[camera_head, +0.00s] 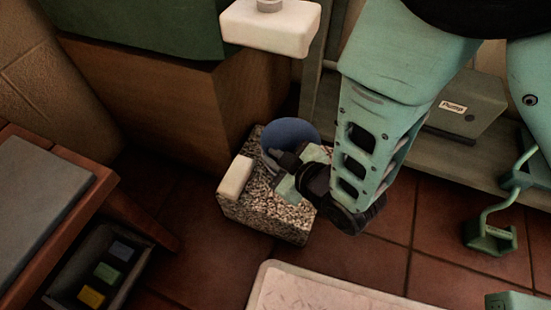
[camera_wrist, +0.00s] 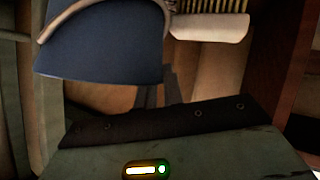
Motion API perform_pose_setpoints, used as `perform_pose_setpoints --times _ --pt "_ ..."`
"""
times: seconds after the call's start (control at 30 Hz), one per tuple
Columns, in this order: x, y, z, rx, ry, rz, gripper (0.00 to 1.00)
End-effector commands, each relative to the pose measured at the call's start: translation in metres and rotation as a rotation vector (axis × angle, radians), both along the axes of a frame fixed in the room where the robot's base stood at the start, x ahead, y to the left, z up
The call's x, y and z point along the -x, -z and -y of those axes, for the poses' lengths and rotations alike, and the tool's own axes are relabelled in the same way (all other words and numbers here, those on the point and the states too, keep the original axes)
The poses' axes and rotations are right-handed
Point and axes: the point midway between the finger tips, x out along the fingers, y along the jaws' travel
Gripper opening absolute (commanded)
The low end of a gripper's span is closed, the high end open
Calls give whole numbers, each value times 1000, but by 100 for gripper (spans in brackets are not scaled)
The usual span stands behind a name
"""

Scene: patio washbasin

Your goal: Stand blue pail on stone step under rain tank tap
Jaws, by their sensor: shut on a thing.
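The blue pail (camera_head: 294,132) is at the back right of the speckled stone step (camera_head: 262,212), partly hidden by my gripper. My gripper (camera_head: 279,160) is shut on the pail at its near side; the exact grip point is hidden. I cannot tell whether the pail's base touches the step. In the wrist view the pail (camera_wrist: 105,48) fills the upper left, with a pale curved band along its edge. The green rain tank (camera_head: 140,25) is at the top left. A tap is not clearly visible.
A cream block (camera_head: 236,177) lies on the step's left side. A pale block-shaped fitting (camera_head: 268,30) hangs above and behind. A wooden stand (camera_head: 150,105) is left of the step.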

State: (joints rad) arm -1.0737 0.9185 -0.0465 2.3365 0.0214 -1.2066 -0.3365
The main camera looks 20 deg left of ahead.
Motion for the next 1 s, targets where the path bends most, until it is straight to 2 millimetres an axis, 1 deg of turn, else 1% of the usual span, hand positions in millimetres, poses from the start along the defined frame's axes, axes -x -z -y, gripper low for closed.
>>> perform_pose_setpoints --times 0.13,0.17,0.2,0.23,0.47,0.57,0.67,0.77,1.0 --pt "0 2 0 0 0 0 0" --pt "0 2 0 0 0 0 14" --pt "0 1 0 0 0 0 26" --pt "0 1 0 0 0 0 31" --pt "0 1 0 0 0 0 31" --pt "0 -2 0 0 0 0 31" --pt "5 -7 8 2 0 -1 31" --pt "13 -17 20 3 1 -3 31" --pt "39 -44 62 6 0 -4 31"
